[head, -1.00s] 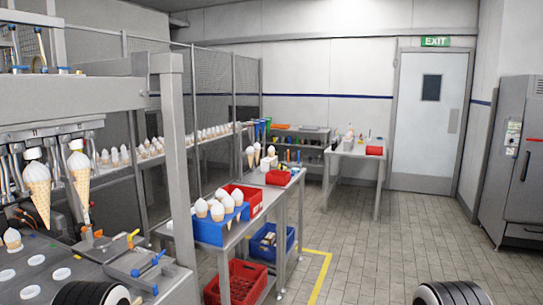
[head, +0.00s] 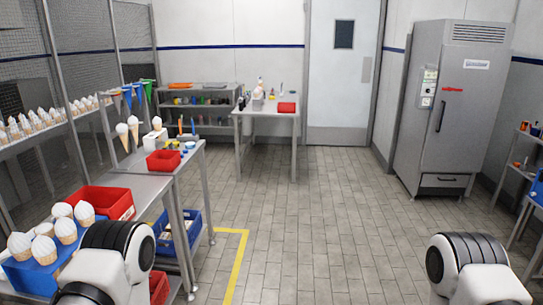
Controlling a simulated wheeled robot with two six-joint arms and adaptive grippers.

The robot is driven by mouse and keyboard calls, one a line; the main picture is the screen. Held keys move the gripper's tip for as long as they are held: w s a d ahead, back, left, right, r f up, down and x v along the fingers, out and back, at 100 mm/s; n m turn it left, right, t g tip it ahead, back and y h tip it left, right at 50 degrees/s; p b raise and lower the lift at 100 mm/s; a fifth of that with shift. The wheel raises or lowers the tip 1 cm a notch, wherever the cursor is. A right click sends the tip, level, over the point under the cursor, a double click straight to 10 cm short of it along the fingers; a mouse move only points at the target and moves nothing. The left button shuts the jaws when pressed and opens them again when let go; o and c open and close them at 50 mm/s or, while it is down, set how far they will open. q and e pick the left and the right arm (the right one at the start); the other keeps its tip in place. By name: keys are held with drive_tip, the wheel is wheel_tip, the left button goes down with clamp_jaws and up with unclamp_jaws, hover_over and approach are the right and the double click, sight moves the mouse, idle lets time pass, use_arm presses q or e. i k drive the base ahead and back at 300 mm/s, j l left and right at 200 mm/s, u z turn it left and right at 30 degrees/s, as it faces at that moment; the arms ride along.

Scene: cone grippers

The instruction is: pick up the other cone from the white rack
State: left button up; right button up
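Two cones with white tops (head: 122,131) (head: 134,123) stand close together at the left end of the metal table, beside a small white block-like rack (head: 154,140). A small pale rounded top (head: 157,123) shows over that rack; I cannot tell if it is a cone. Another pale, cone-like shape (head: 257,92) stands on the far table, too small to make out. Only rounded links of my two arms show at the bottom edge; neither gripper is in view.
A blue holder (head: 34,276) with several cones and a red bin (head: 104,202) stand at the near left. A red tray (head: 163,160) is on the metal table, with a blue crate (head: 180,235) below. A grey cabinet (head: 447,110) stands right. The tiled floor (head: 330,220) is clear in the middle.

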sight(157, 121)
drive_tip(key=i, duration=0.7)
drive_tip(key=i+u, duration=0.1)
drive_tip(key=i, duration=0.55)
drive_tip(key=i+l, duration=0.15)
drive_tip(key=i, duration=0.55)
drive_tip(key=i+l+u, duration=0.1)
drive_tip(key=i, duration=0.6)
